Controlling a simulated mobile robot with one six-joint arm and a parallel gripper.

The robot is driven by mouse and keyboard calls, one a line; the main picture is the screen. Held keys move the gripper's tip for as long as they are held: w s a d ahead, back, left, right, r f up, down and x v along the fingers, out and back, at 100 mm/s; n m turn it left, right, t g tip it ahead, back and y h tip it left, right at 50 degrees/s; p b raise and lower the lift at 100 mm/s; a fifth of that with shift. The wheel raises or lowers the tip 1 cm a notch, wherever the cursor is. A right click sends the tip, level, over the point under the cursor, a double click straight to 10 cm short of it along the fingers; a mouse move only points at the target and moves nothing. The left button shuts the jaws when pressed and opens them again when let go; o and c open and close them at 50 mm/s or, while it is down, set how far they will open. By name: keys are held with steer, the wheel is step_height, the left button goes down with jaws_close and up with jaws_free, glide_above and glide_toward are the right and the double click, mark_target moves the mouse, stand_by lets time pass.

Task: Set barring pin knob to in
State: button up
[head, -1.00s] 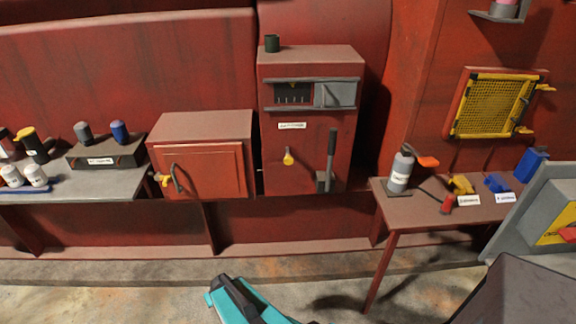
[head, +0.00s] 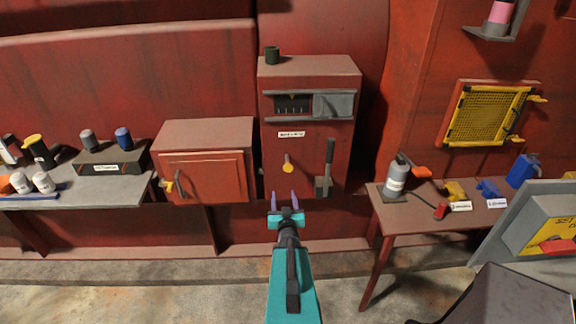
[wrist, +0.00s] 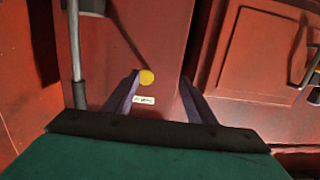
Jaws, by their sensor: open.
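The yellow knob (head: 288,167) sits on the front of the tall red machine box (head: 310,178), below a white label (head: 291,134) whose text I cannot read. The knob also shows in the wrist view (wrist: 147,77), close to the left finger's tip. My gripper (head: 284,199) is open and empty, its two purple fingers pointing up toward the box front just below the knob in the head view. In the wrist view my gripper (wrist: 160,77) has the knob in the gap between the fingertips, apparently beyond them. Contact cannot be made out.
A grey lever (head: 329,165) stands right of the knob on the same box. A red cabinet (head: 235,180) with a handle is to the left. A bench (head: 110,188) with bottles is far left. A table (head: 415,213) with tools is at right.

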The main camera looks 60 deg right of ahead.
mark_target(288, 169)
steer(key=shift+h, duration=0.6)
steer(key=r, duration=0.1)
steer(key=s+d+r, duration=0.1)
steer(key=s+r, duration=0.1)
steer(key=shift+d, duration=0.35)
steer(key=shift+w+d, duration=0.1)
steer(key=shift+d, duration=0.05)
steer(key=b+x, duration=0.7)
steer(key=b, duration=0.7)
steer(key=shift+w+d+f+b, duration=0.1)
steer(key=shift+w+d+b, duration=0.15)
steer(key=shift+b, duration=0.15)
steer(key=shift+w+d+r, duration=0.2)
steer(key=shift+d, duration=0.1)
steer(key=shift+p+x, duration=1)
steer(key=shift+x, duration=1.45)
